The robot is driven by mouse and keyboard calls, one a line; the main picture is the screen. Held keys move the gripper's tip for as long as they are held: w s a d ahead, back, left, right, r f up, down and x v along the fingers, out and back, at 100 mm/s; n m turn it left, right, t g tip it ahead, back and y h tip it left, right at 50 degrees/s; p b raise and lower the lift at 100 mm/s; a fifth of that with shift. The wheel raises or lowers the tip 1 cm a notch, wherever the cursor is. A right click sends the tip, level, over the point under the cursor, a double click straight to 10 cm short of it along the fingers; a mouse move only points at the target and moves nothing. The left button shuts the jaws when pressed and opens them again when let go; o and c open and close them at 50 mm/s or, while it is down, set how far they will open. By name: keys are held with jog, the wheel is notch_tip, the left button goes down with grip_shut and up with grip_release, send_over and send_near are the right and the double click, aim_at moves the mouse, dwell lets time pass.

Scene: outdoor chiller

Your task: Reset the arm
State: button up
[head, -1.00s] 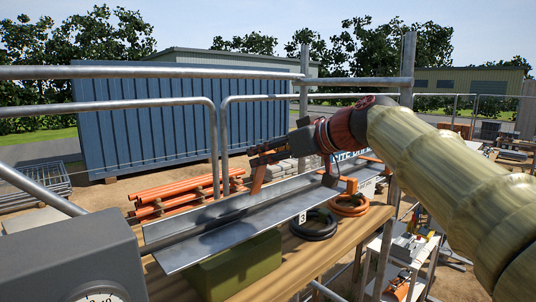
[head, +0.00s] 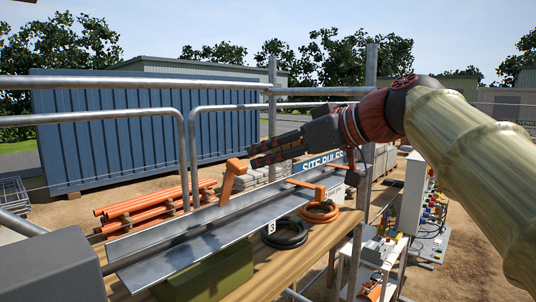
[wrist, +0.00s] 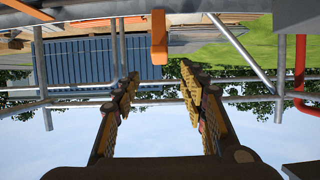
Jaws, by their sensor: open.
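My gripper (head: 275,151) is raised above the metal channel in the head view, its fingers pointing left. In the wrist view my gripper (wrist: 158,85) has its two fingers spread wide with nothing between them. The picture there is upside down, with sky at the bottom. The arm reaches in from the right of the head view. An orange clamp (head: 231,178) stands on the channel just below and left of the fingers. An orange piece also shows between and beyond the fingertips in the wrist view (wrist: 159,38).
The grey metal channel (head: 190,245) lies along a wooden bench (head: 290,265). A second orange clamp (head: 305,188), a black coil (head: 286,234) and an orange coil (head: 319,212) are there too. Metal rails (head: 120,117) run behind. A grey box (head: 50,268) stands front left.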

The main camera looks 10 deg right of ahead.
jog(key=s+d+f+m+g+h+b, duration=0.1)
jog(key=s+d+f+m+h+b, duration=0.2)
jog(key=f, duration=0.9)
jog(key=d+f+m+g+h+b, duration=0.1)
jog(key=d+f+m+g, duration=0.3)
jog(key=f, duration=0.8)
jog(key=s+a+f+h+b, duration=0.1)
jog(key=s+f+b, duration=0.6)
jog(key=f, duration=0.9)
jog(key=s+a+f+h+b, duration=0.1)
jog(key=s+f+b, duration=0.6)
jog(key=f+b, duration=0.4)
jog(key=s+a+f+h+b, duration=0.1)
jog(key=s+f+b, duration=0.6)
jog(key=f, duration=1.6)
jog(key=b, duration=0.2)
jog(key=shift+a+g+h+b, duration=0.25)
jog(key=shift+g+h+b, duration=0.05)
jog(key=shift+b, duration=0.1)
jog(key=shift+s, duration=0.1)
jog(key=shift+c, duration=1)
